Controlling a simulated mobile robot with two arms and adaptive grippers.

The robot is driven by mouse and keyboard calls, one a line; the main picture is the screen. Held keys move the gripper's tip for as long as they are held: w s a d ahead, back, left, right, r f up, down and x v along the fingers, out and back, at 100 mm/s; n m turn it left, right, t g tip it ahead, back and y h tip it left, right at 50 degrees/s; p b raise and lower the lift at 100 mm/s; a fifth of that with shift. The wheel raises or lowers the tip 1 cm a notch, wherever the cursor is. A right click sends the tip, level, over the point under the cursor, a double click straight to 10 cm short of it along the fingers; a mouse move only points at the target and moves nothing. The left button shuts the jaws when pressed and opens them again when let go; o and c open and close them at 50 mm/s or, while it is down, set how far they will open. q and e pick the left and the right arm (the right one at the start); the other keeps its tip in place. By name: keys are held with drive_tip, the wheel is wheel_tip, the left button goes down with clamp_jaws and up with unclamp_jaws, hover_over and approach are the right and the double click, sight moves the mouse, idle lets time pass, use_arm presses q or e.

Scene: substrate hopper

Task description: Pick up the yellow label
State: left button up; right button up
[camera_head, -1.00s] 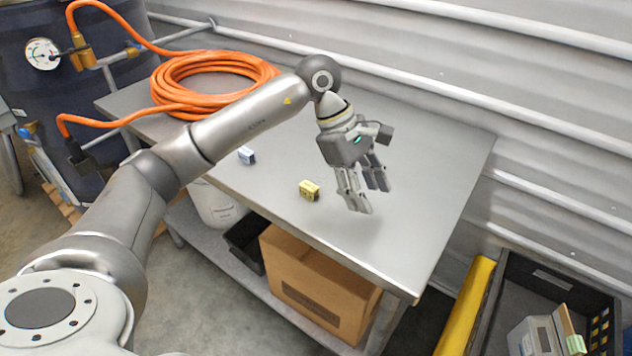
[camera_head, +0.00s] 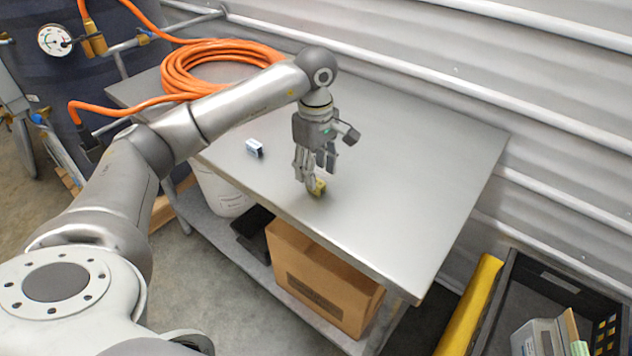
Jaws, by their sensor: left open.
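The yellow label (camera_head: 319,188) is a small yellow block lying on the metal table (camera_head: 400,200) near its front edge. My left gripper (camera_head: 314,180) points down right at it, and its fingers hide part of the label. The fingers are open; whether they touch the label cannot be told. A small blue and white block (camera_head: 254,148) lies on the table to the left of the label. My right gripper is not in view.
A coiled orange hose (camera_head: 190,72) lies at the table's back left. The table's right half is clear. A cardboard box (camera_head: 320,285) is on the shelf below. A black crate (camera_head: 530,300) and a yellow bar (camera_head: 470,305) are at lower right. A corrugated wall stands behind.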

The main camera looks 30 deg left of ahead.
use_arm(q)
drive_tip(key=shift+w+f+p, duration=0.1)
drive_tip(key=shift+f+p, duration=0.2)
drive_tip(key=shift+f, duration=1.55)
drive_tip(key=c, duration=0.8)
drive_tip(key=shift+r, duration=0.1)
